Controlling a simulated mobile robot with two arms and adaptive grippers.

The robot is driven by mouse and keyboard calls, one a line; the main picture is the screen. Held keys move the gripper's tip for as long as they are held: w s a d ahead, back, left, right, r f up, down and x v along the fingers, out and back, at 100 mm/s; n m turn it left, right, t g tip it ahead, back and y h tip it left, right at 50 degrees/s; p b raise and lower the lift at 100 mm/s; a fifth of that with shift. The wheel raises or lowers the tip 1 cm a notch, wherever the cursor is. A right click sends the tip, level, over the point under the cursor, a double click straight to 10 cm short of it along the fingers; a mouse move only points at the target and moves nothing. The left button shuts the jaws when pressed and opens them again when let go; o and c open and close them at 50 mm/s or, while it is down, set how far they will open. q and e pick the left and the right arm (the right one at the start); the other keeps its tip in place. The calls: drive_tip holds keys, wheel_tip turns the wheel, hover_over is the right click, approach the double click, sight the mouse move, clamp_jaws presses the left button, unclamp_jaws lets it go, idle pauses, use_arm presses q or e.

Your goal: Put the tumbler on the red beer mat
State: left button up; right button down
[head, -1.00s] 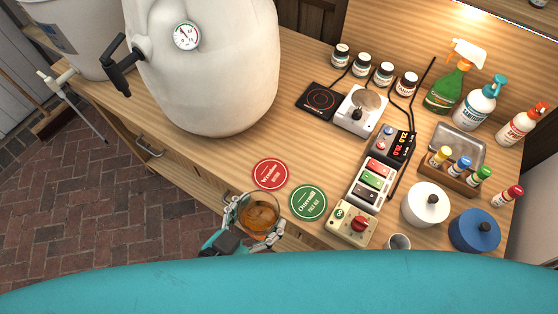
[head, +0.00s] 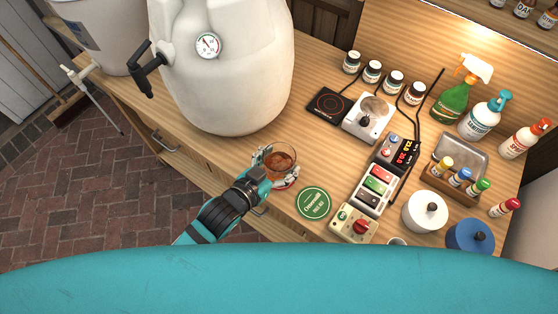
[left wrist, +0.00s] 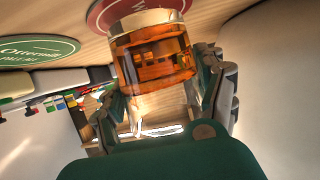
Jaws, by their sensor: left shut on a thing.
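The tumbler (head: 281,163) is clear glass with amber liquid in it. My left gripper (head: 274,172) is shut around its sides in the head view. The red beer mat (head: 288,184) is mostly hidden beneath the tumbler and fingers there; only a little red shows. In the left wrist view the tumbler (left wrist: 152,58) sits between my fingers, with the red mat (left wrist: 101,17) right by its far end. I cannot tell whether the glass touches the mat. My right gripper is not in view.
A green beer mat (head: 313,203) lies just right of the tumbler. A large white keg (head: 225,85) stands behind it. A beige box with a red knob (head: 352,224) and a power strip (head: 376,186) are further right. The table's front edge is close.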

use_arm(q)
drive_tip(key=shift+f, duration=0.2)
drive_tip(key=shift+f, duration=0.15)
drive_tip(key=o, duration=1.3)
drive_tip(key=shift+o, duration=0.9)
drive_tip(key=shift+s, duration=0.1)
drive_tip(key=b+v, duration=0.1)
drive_tip(key=v, duration=1.1)
drive_tip(key=shift+b, duration=0.4)
